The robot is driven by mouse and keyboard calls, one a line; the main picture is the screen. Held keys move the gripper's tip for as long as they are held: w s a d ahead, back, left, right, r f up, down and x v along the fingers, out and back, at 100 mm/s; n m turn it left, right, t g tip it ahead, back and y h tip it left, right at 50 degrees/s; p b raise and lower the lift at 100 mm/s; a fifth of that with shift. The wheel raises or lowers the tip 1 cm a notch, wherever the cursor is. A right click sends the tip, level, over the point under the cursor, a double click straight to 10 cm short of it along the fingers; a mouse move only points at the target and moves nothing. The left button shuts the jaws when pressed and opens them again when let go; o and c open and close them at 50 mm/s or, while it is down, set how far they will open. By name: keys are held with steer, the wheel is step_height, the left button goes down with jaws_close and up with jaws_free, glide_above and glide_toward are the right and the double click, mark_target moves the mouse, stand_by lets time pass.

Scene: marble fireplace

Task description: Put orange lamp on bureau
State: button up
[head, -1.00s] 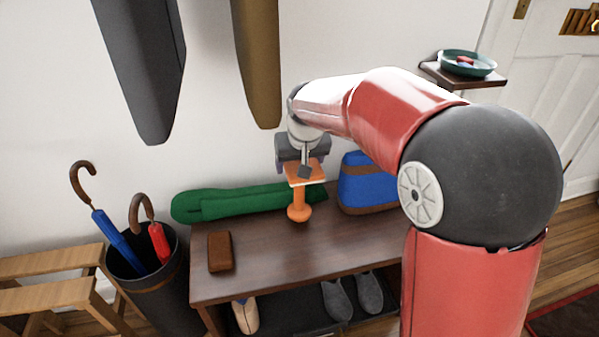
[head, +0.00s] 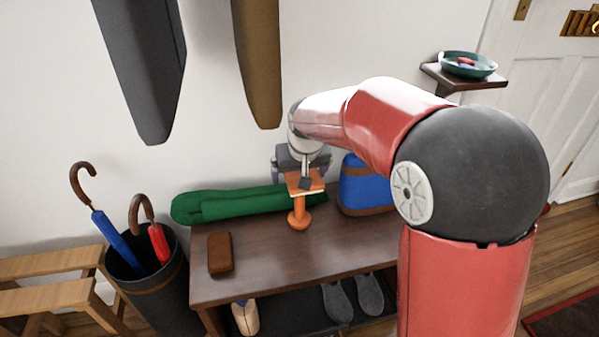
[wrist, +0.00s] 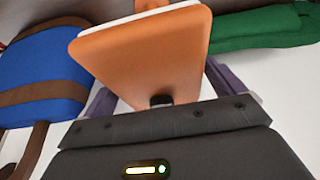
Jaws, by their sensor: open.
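The orange lamp (head: 298,212) is upright, with its round foot down at the dark wooden bench (head: 262,262) and its flat square head up. In the wrist view the lamp's broad orange head (wrist: 150,50) fills the upper middle. My gripper (head: 302,172) is at the lamp's head from above and behind. Its jaws are open, with purple-grey fingers on either side of the head (wrist: 160,88). Whether a finger touches the lamp is hard to tell. No separate piece that I can surely call a bureau shows.
A green rolled item (head: 235,203) lies behind the lamp, and a blue and brown bag (head: 362,188) stands to its right. An umbrella stand (head: 150,285) is left of the bench. Front bench top is clear.

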steer(key=v, duration=1.2)
steer(key=shift+s+r+p, duration=0.1)
steer(key=shift+r+p, duration=0.05)
steer(key=shift+p, duration=0.15)
